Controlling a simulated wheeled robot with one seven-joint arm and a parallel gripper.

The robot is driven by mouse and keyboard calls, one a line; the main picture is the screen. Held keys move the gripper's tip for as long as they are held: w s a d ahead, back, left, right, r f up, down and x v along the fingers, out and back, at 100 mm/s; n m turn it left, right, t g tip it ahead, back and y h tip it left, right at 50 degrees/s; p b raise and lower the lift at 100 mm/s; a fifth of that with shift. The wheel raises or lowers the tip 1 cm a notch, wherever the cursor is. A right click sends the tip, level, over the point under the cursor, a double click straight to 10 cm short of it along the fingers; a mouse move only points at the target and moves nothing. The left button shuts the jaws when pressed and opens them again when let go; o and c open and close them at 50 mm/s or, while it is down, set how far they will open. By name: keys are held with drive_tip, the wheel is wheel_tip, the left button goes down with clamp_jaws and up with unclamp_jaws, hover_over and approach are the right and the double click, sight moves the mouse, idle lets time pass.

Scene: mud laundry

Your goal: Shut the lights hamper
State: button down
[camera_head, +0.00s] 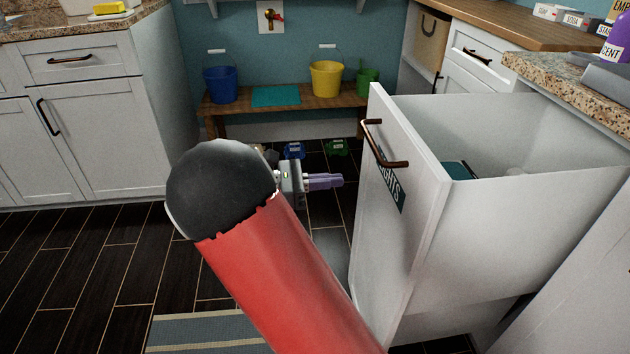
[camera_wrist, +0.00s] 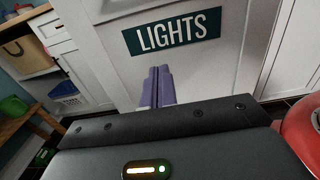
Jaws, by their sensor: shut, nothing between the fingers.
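The lights hamper (camera_head: 400,260) is a white pull-out drawer standing well open on the right in the head view. Its front has a bronze handle (camera_head: 385,146) near the top and a dark teal LIGHTS label (camera_head: 390,187). A dark teal item and something pale lie inside. In the wrist view the hamper front (camera_wrist: 206,62) and its label (camera_wrist: 172,33) are straight ahead. My gripper (camera_head: 340,181) is shut and empty, its purple fingers pointing at the hamper front. The fingertips (camera_wrist: 158,72) appear just below the label; I cannot tell if they touch.
A wooden bench (camera_head: 296,104) with blue, yellow and green buckets stands at the back wall. White cabinets (camera_head: 70,120) are on the left, and a granite counter (camera_head: 570,85) is on the right above the hamper. A striped rug (camera_head: 205,333) lies on the dark floor.

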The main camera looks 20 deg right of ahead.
sight(382, 177)
drive_tip(key=x, duration=0.8)
